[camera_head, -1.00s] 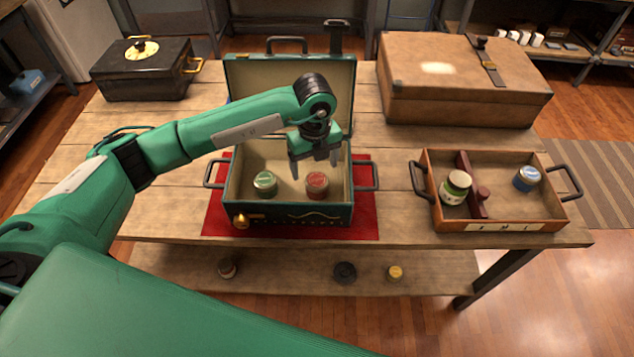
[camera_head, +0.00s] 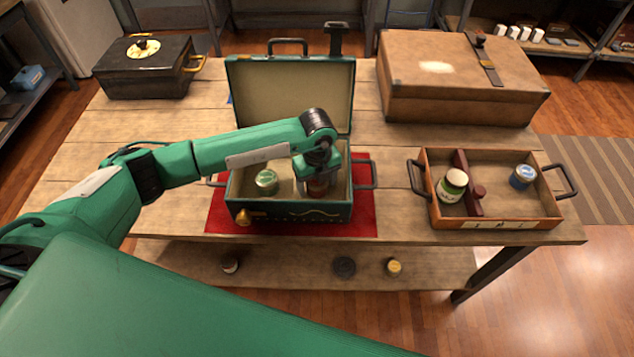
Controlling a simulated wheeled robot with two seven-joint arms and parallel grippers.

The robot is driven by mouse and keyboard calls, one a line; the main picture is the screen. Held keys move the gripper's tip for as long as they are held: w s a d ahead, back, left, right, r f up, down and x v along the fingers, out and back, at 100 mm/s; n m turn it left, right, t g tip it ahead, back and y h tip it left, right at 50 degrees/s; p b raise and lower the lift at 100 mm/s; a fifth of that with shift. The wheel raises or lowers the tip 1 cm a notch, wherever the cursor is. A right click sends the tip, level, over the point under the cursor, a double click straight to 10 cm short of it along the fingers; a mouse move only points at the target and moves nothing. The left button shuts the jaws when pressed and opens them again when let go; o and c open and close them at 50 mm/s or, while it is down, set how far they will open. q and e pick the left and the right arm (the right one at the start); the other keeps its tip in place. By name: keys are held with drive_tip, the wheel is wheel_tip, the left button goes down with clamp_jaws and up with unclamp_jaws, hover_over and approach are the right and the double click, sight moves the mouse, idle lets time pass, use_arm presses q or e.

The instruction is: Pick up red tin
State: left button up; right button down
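The red tin (camera_head: 317,188) stands inside the open green case (camera_head: 291,212), right of a green tin (camera_head: 266,181). My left gripper (camera_head: 316,186) is down in the case at the red tin, with its fingers around or close beside it. The gripper's body and wrist cover most of the tin. I cannot tell whether the fingers touch it or are closed on it. My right gripper is not in view.
The case's lid (camera_head: 290,95) stands open behind the arm. A wooden tray (camera_head: 497,222) at right holds a green-and-white jar (camera_head: 453,186) and a blue tin (camera_head: 522,176). A brown case (camera_head: 455,85) and a black box (camera_head: 144,75) stand at the back.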

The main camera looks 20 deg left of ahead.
use_arm(q)
drive_tip(key=c, duration=0.8)
drive_tip(key=shift+r, duration=0.1)
